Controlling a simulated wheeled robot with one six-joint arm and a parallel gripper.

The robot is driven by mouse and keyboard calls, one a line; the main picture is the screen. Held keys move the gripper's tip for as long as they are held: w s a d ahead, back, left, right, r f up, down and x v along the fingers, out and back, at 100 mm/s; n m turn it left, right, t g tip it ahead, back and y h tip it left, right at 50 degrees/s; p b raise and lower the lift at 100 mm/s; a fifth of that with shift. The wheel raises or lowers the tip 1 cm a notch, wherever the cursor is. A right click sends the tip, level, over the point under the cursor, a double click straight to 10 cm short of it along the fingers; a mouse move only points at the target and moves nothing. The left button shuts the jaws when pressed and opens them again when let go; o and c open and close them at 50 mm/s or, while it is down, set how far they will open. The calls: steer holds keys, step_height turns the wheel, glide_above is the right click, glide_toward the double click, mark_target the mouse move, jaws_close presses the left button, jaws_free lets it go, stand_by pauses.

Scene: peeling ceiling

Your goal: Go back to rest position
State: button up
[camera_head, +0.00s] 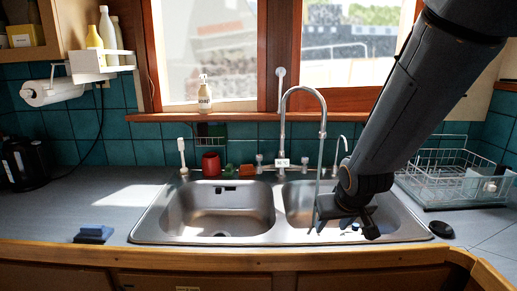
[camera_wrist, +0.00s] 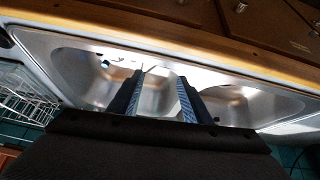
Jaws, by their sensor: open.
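My gripper (camera_head: 346,222) hangs over the right basin of the steel double sink (camera_head: 150,225) in the head view, at the end of my dark arm that comes down from the upper right. In the wrist view my gripper (camera_wrist: 160,95) shows two fingers standing apart with nothing between them, above the sink (camera_wrist: 65,70). The gripper and arm hide part of the right basin and its back edge. Some small things lie in the right basin, too small to name.
A tall curved faucet (camera_head: 323,125) stands close to my gripper's left. A wire dish rack (camera_head: 450,165) is right of the sink. A blue sponge (camera_head: 94,233) lies on the left counter, and a red cup (camera_head: 211,164) stands behind the sink. The left counter is mostly clear.

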steer(key=s+f+m+g, duration=0.1)
steer(key=s+g, duration=0.2)
steer(key=s, duration=0.9)
step_height(320, 180, down, 12)
steer(key=s+g+b, duration=0.2)
steer(key=b, duration=0.8)
steer(key=shift+s+a+g, duration=0.15)
steer(key=shift+s+g, duration=0.15)
steer(key=shift+g, duration=0.1)
